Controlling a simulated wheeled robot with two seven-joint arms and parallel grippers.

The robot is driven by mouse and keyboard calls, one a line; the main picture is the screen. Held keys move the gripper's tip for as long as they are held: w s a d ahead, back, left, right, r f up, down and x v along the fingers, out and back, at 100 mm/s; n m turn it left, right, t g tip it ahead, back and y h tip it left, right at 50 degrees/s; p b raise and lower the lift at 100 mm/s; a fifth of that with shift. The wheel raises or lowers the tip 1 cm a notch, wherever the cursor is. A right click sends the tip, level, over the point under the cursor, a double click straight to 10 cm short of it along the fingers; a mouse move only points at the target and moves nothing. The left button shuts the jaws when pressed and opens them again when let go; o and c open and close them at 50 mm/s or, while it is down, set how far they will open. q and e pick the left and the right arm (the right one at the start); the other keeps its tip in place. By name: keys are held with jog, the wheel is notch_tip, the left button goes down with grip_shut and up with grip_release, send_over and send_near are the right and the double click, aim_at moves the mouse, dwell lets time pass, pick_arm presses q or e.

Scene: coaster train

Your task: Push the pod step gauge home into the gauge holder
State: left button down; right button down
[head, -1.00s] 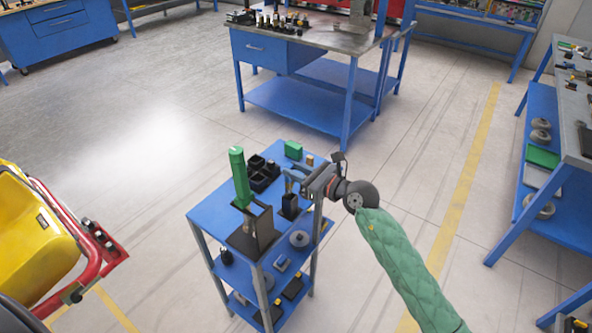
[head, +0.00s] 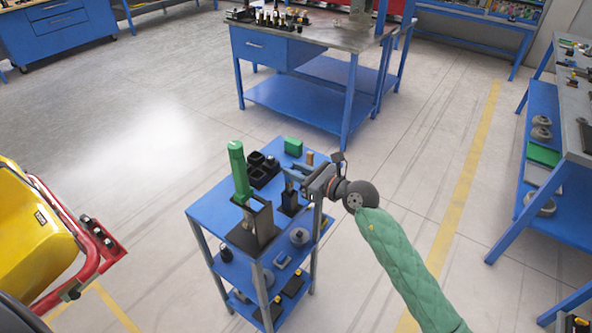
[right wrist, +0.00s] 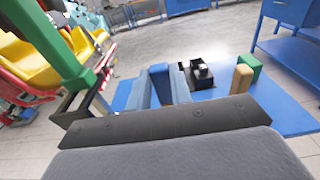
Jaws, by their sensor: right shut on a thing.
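My right gripper (head: 291,173) is at the back right of a small blue trolley, its blue fingers pointing left. It is shut on a slim piece, probably the pod step gauge (head: 289,186), which is mostly hidden by the fingers. Directly below is a small black upright block, probably the gauge holder (head: 290,199). The piece appears to stand in or just over its top; I cannot tell how deep it sits. In the right wrist view the blue fingers (right wrist: 160,87) show close together, and the holder is hidden. My left gripper is not in view.
A tall green post (head: 239,172) stands in a dark bracket (head: 260,222) left of the gripper. A black compartment tray (head: 263,171), a green block (head: 293,146) and a tan peg (head: 309,158) stand behind. A yellow seat with red bars (head: 35,230) is at left.

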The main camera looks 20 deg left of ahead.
jog(key=shift+f+b, duration=0.9)
jog(key=shift+f, duration=0.45)
dwell(0.3)
jog(key=shift+c, duration=1.9)
grip_release()
jog(key=v, duration=0.7)
